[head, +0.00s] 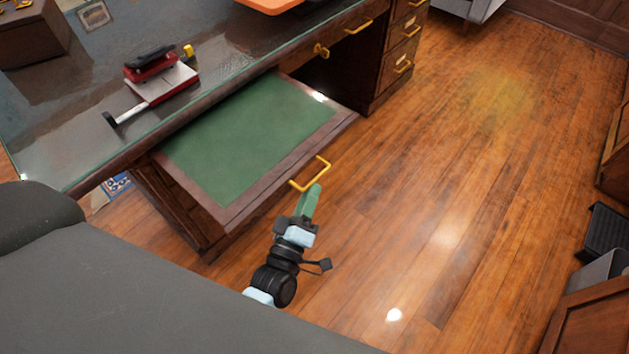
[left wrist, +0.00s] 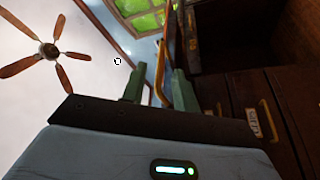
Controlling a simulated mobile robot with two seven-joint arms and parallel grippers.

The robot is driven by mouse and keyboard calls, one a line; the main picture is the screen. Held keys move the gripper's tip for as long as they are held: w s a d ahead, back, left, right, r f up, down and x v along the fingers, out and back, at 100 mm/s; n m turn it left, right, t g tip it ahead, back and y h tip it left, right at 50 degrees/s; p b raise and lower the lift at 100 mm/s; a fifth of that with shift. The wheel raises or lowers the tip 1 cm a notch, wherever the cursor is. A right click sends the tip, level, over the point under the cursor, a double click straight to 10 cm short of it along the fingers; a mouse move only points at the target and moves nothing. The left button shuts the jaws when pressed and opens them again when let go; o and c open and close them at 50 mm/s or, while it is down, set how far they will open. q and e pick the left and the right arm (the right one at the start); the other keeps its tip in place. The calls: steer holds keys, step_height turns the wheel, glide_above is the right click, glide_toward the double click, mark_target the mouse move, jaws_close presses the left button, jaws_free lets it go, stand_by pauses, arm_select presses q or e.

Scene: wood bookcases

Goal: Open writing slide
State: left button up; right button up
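The writing slide (head: 250,135) is a green-topped board with a dark wood frame. It sticks well out from under the desk top. A yellow bar handle (head: 312,177) is on its front edge. My left gripper (head: 311,195) is just in front of this handle, with its green fingertips close to it. In the left wrist view, the two fingers (left wrist: 158,85) stand apart, with a thin brownish bar, seemingly the handle (left wrist: 163,62), between them. I cannot tell whether they touch it. My right gripper is not in view.
The desk top (head: 60,130) holds a red and black stapler-like device (head: 153,68) and an orange tray. Drawers (head: 402,45) with yellow handles stand beyond the slide. The wood floor (head: 440,180) to the right is open. A cabinet stands at the right edge.

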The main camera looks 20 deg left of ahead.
arm_select(q)
steer(key=shift+v, duration=1.4)
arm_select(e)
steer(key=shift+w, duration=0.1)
